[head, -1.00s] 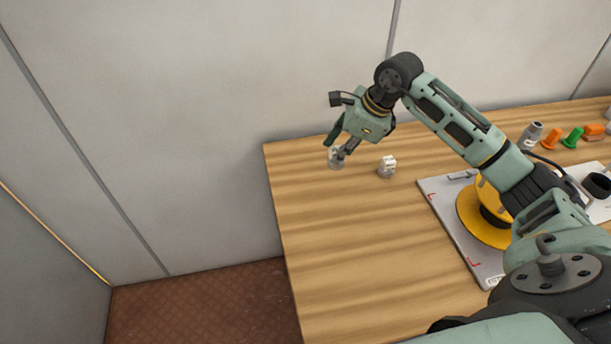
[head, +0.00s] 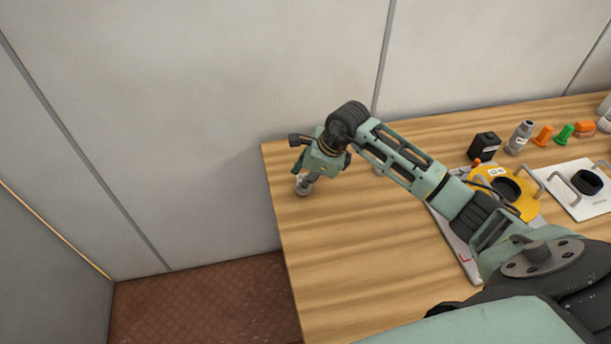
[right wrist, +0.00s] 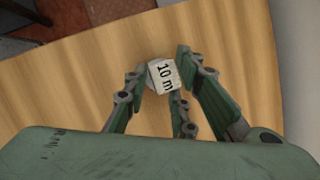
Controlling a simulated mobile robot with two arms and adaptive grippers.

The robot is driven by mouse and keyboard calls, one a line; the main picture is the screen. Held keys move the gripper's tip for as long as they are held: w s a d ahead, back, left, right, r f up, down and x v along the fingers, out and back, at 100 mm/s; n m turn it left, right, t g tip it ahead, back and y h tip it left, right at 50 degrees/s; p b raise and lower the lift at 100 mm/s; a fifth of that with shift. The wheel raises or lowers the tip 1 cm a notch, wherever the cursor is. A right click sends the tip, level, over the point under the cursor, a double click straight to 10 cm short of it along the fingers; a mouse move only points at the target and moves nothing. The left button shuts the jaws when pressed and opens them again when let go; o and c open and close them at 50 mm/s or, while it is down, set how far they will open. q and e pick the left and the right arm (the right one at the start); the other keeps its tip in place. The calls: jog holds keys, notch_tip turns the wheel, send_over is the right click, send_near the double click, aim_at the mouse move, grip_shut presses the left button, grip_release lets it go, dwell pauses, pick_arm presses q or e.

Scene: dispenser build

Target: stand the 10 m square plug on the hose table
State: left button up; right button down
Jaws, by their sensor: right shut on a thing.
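The 10 m square plug (head: 302,189), a small grey-white piece, is at the far left of the wooden hose table (head: 330,240), close to its left edge. In the right wrist view the plug (right wrist: 160,77) shows its "10 m" label facing the camera. My right gripper (head: 304,178) is shut on it from above, with its green-grey fingers (right wrist: 165,72) around the plug. I cannot tell whether the plug's underside touches the table. My left gripper is not in view.
Further right are a yellow plate (head: 520,205), a white plate (head: 575,175) with handles, a black box (head: 484,147), a grey cylinder (head: 519,137) and orange and green pieces. The table's front left is bare.

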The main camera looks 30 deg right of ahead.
jog(key=c, duration=1.5)
grip_release()
jog(key=shift+o, duration=0.2)
jog(key=b+v, duration=0.1)
jog(key=v, duration=1.1)
jog(key=shift+b, duration=0.4)
